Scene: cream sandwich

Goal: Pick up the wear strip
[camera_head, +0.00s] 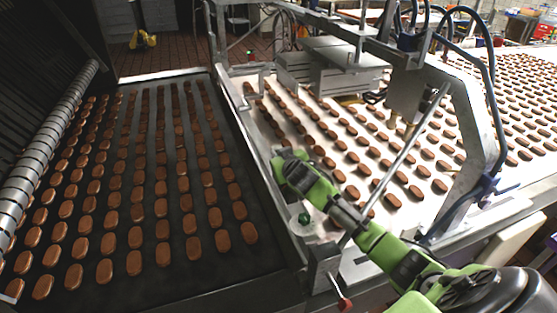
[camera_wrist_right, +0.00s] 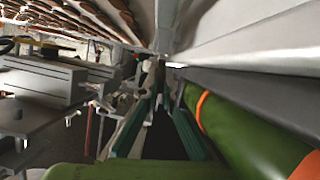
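My right arm comes in from the lower right in the head view, and its green and dark end, with the right gripper (camera_head: 284,168), is at the rail between the dark conveyor and the white one. Its fingertips are not clear, so I cannot tell whether it is open or shut. In the right wrist view two narrow teal strips (camera_wrist_right: 187,132) run away from the camera along a dark gap. I cannot tell whether either is the wear strip or part of my gripper. No other wear strip is clear. My left gripper is not in view.
The dark conveyor (camera_head: 150,285) at left and the white conveyor (camera_head: 408,212) at right carry rows of brown biscuits. A metal frame (camera_head: 468,120) with hoses stands over the white conveyor. A dark green cylinder (camera_wrist_right: 250,130) with orange bands is close at right in the wrist view.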

